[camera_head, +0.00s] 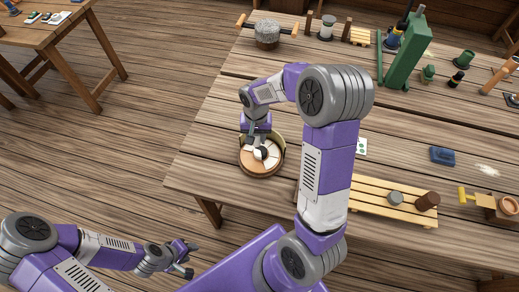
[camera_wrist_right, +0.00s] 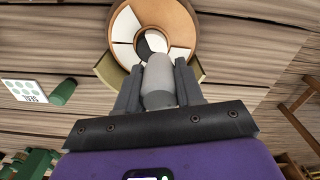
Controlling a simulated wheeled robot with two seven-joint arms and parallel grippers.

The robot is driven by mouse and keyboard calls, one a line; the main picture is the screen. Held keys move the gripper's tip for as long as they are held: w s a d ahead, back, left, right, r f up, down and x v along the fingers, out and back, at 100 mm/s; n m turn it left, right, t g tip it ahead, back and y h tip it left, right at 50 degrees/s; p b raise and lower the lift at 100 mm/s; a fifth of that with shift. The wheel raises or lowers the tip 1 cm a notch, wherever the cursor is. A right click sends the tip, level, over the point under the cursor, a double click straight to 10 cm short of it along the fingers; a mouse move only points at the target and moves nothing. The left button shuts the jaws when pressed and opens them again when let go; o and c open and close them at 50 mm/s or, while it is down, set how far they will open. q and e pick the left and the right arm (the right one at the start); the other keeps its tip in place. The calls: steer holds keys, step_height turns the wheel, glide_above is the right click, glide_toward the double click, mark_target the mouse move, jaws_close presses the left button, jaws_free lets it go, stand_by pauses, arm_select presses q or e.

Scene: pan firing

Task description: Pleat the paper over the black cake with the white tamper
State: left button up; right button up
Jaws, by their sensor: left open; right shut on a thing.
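My right gripper (camera_wrist_right: 158,88) is shut on the white tamper (camera_wrist_right: 158,70), which looks pale grey in the right wrist view. The tamper's end is over the middle of a round, orange-brown wooden piece (camera_wrist_right: 172,14). White paper wedges (camera_wrist_right: 126,22) lie on this round piece, with orange-brown sectors between them. A dark patch, perhaps the black cake (camera_wrist_right: 142,47), shows at the centre, partly hidden by the tamper. In the head view the right gripper (camera_head: 256,137) is at the round piece (camera_head: 262,168). My left gripper (camera_head: 189,258) is open and empty, off the table's front left.
A slatted wooden rack (camera_head: 375,196) with small cylinders stands to the right. A green press-like frame (camera_head: 407,52) and a grey round stone (camera_head: 267,34) are at the back. A blue block (camera_head: 442,155) lies right. The table's left part around the round piece is mostly clear.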

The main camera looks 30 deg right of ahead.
steer(key=s+f, duration=0.1)
steer(key=s+d+f, duration=0.1)
steer(key=s, duration=0.1)
steer(key=s+d+f, duration=0.1)
steer(key=s, duration=0.1)
steer(key=shift+s+d+f, duration=0.1)
steer(key=shift+s, duration=0.1)
steer(key=shift+w+f, duration=0.4)
steer(key=shift+w, duration=0.2)
steer(key=shift+w+a+f, duration=0.1)
steer(key=shift+w+a, duration=0.05)
steer(key=shift+w, duration=0.35)
steer(key=shift+w+a+f, duration=0.1)
steer(key=shift+w+a, duration=0.05)
steer(key=shift+w, duration=0.35)
steer(key=shift+r, duration=0.1)
steer(key=shift+f+b, duration=0.45)
steer(key=shift+b, duration=0.25)
steer(key=shift+r, duration=0.1)
